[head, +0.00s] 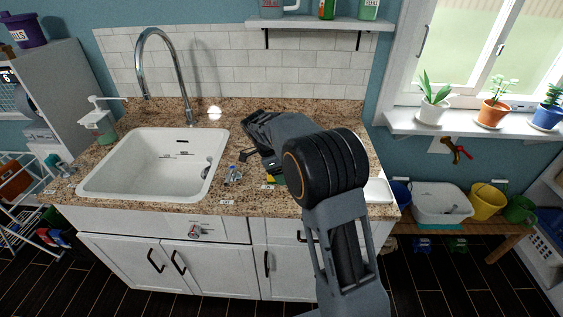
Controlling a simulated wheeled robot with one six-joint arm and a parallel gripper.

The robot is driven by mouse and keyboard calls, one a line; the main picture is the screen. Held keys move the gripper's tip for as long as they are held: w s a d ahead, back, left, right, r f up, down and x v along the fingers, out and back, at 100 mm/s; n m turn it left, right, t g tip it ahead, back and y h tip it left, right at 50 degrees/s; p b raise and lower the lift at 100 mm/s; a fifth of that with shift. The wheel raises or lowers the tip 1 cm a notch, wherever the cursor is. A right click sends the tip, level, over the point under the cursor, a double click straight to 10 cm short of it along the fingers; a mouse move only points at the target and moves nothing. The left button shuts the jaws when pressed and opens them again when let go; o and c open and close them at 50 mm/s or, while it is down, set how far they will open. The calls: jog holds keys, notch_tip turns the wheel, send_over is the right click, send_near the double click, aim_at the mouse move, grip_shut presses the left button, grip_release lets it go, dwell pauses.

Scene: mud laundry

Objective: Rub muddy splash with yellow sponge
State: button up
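My arm reaches over the granite counter right of the sink, and its black and grey joint covers much of that part. A small yellow and green patch, likely the yellow sponge (272,178), shows just left of the black joint, low over the counter. Most of it is hidden, and I cannot tell whether it is held or lying there. I cannot make out the muddy splash; the counter behind my arm is blocked from view.
A white sink (160,165) with a tall faucet (181,75) is to the left. Small clutter (233,175) lies between sink and arm. A soap dispenser (99,122) stands at the far left. A white tray (378,190) is right of my arm. A shelf (320,23) hangs above.

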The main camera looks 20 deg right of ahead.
jog(key=shift+r+p, duration=0.6)
jog(key=shift+r, duration=0.7)
jog(key=shift+a, duration=0.1)
